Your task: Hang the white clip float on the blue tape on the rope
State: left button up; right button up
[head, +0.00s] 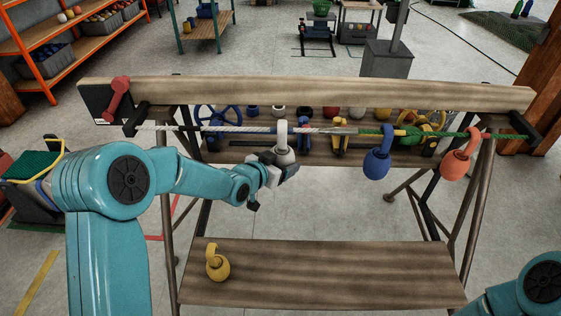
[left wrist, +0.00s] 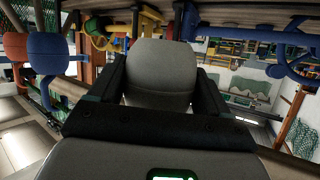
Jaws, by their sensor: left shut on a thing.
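The white clip float (head: 284,156) is in my left gripper (head: 283,172), which is shut on its body below the rope. Its clip stands upward and overlaps the rope (head: 250,129) in the head view; I cannot tell whether it is around the rope or in front of it. In the left wrist view the float (left wrist: 160,72) fills the space between the two dark fingers, and its clip is hidden. Blue shows along the rope near the float, but I cannot tell tape from the blue things behind. My right gripper is out of view; only part of that arm shows.
A blue float (head: 376,164) and an orange float (head: 455,165) hang on the rope's green part at the right. A yellow float (head: 217,265) stands on the lower wooden shelf (head: 330,275), otherwise clear.

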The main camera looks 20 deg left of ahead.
pick_arm(q)
jog(key=o, duration=1)
jog(key=b+v, duration=0.2)
jog(key=v, duration=1.4)
jog(key=s+d+f+n+g, duration=0.1)
jog(key=s+d+f+g, duration=0.15)
jog(key=f, duration=0.45)
jog(key=s+d+f+g+h, duration=0.1)
jog(key=s+d+f+g, duration=0.15)
jog(key=f, duration=0.55)
jog(key=s+d+f+n+g, duration=0.1)
jog(key=s+d+f, duration=0.15)
jog(key=f, duration=0.45)
jog(key=s+d+f+n+g, duration=0.1)
jog(key=s+f+g, duration=0.1)
jog(key=s+f, duration=0.2)
jog(key=s+d+f+n+g, duration=0.1)
jog(key=s+f+g, duration=0.1)
jog(key=s, duration=0.3)
jog(key=s+d+f+n+g, duration=0.1)
jog(key=s+f+n+g, duration=0.1)
jog(key=s+f, duration=0.3)
jog(key=shift+s+d+f+y, duration=0.25)
jog(key=shift+f+y, duration=0.05)
jog(key=shift+f, duration=0.05)
